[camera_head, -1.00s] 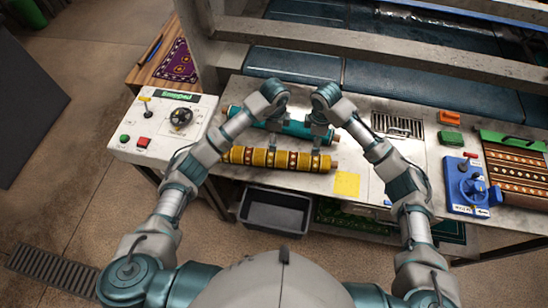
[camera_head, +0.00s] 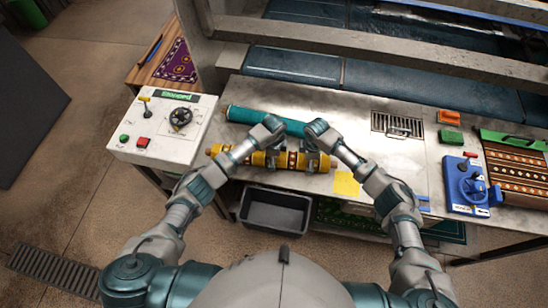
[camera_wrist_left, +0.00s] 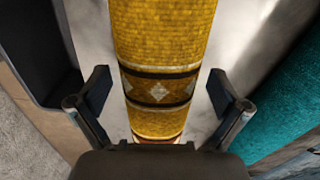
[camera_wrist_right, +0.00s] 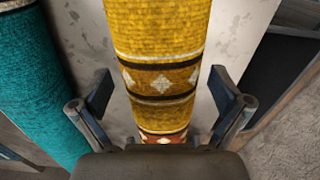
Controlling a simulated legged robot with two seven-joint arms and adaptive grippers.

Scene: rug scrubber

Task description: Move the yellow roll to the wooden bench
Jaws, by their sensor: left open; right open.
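The yellow roll (camera_head: 258,158), with dark and white patterned bands, lies on the metal table near its front edge. My left gripper (camera_head: 273,160) is over the middle of the roll. In the left wrist view its open fingers (camera_wrist_left: 158,100) stand on either side of the roll (camera_wrist_left: 160,45). My right gripper (camera_head: 312,160) is over the roll's right part. In the right wrist view its open fingers (camera_wrist_right: 162,100) also stand on either side of the roll (camera_wrist_right: 158,40). I cannot tell whether any finger touches it. The wooden bench (camera_head: 150,75) is at the upper left.
A teal roll (camera_head: 245,115) lies just behind the yellow one. A white control box (camera_head: 150,150) stands at the table's left, beside the bench. A purple patterned mat (camera_head: 180,65) and a blue tool (camera_head: 155,46) lie on the bench. A grey bin (camera_head: 275,210) is below the front edge.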

